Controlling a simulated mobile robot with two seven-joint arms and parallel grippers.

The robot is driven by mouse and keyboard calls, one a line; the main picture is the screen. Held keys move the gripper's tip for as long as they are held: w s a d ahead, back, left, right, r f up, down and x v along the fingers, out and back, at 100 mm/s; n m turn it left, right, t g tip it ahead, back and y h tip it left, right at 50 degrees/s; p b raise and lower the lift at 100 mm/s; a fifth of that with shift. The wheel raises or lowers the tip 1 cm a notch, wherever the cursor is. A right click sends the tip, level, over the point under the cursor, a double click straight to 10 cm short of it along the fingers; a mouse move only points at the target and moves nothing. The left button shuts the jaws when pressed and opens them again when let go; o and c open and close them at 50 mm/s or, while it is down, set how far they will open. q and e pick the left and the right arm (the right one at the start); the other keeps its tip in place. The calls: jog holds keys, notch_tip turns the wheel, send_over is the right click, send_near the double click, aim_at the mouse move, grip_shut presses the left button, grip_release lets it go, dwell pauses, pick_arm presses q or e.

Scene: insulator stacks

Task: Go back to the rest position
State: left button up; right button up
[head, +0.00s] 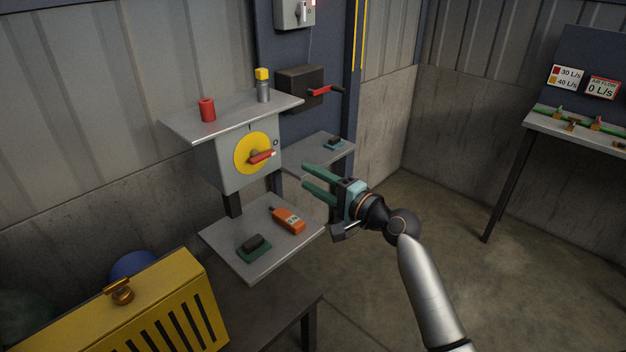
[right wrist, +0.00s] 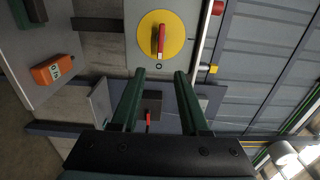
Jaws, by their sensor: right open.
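My right gripper (head: 306,178) is open and empty, in mid-air to the right of the grey switch box (head: 213,160). Its two green fingers (right wrist: 158,82) stand apart in the right wrist view, with nothing between them close by. The box carries a yellow disc (head: 243,142) with a red handle (head: 262,157); the disc also shows at the top of the right wrist view (right wrist: 146,32). The gripper is apart from the handle. My left gripper is in neither view.
An orange meter (head: 288,220) and a dark block on a green base (head: 253,247) lie on the lower shelf (head: 225,234). A red cylinder (head: 207,110) and a yellow-topped grey cylinder (head: 263,88) stand on the upper shelf. A yellow slotted box (head: 150,290) is front left. Floor at right is clear.

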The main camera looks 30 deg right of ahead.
dwell(0.3)
jog(key=s+a+f+n+g+h, duration=0.1)
jog(key=s+f+n, duration=0.15)
jog(key=f, duration=0.45)
jog(key=s+a+f+n+g+h, duration=0.1)
jog(key=s+a+f+g, duration=0.1)
jog(key=s+f, duration=0.3)
jog(key=s+a+f+n+g, duration=0.1)
jog(key=s+f+n, duration=0.1)
jog(key=f, duration=0.6)
jog(key=s+a+f+n+g+h, duration=0.1)
jog(key=s+a+f+n, duration=0.2)
jog(key=s, duration=0.7)
jog(key=s+a+f+n+g, duration=0.2)
jog(key=s+a+f+n, duration=0.1)
jog(key=s+f+n, duration=0.5)
jog(key=s+f, duration=0.2)
jog(key=s, duration=0.1)
jog(key=shift+a+f+g+h, duration=0.25)
jog(key=shift+a+g+h, duration=0.05)
jog(key=shift+h, duration=0.1)
jog(key=shift+a, duration=0.1)
